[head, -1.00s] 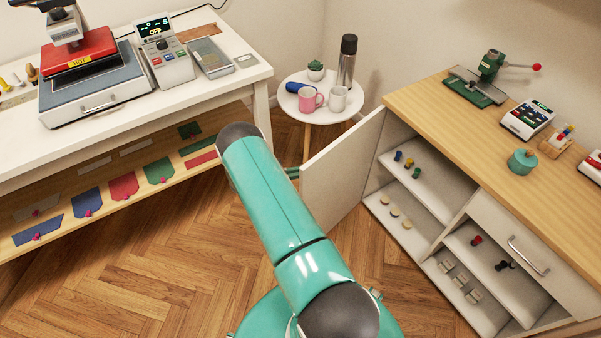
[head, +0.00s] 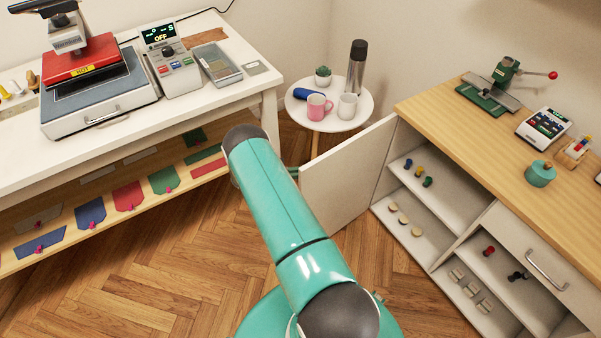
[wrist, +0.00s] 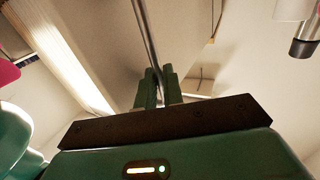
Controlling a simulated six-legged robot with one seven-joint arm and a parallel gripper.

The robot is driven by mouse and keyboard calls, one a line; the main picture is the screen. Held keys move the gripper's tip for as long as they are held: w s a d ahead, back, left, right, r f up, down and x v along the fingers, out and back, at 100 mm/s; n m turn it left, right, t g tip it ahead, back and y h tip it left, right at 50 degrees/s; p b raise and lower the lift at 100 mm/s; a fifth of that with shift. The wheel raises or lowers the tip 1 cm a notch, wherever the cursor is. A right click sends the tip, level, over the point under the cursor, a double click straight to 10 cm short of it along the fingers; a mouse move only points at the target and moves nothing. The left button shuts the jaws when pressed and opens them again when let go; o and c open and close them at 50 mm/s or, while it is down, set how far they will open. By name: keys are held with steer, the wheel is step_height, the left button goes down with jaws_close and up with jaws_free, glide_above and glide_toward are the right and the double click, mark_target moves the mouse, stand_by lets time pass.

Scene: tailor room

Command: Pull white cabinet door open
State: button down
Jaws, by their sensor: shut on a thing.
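The white cabinet door (head: 345,178) stands swung wide open at the left end of the wooden-topped cabinet (head: 440,125). Its shelves show inside. My teal arm reaches toward the door from the front and hides its near edge. In the wrist view my gripper (wrist: 158,88) has its two green fingers shut on a thin metal bar, the door handle (wrist: 146,40). In the head view the handle and most of the gripper are hidden behind my arm and the door.
A small round white table (head: 335,120) with mugs, a flask and a plant stands just behind the door. A white workbench (head: 235,85) with a heat press is at left. Shelves hold spools (head: 418,173). Wooden floor (head: 150,280) is clear at front left.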

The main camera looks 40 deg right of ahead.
steer(key=shift+s, duration=0.2)
steer(key=c, duration=1.5)
jaws_free()
steer(key=v, duration=1.4)
steer(key=shift+d, duration=0.1)
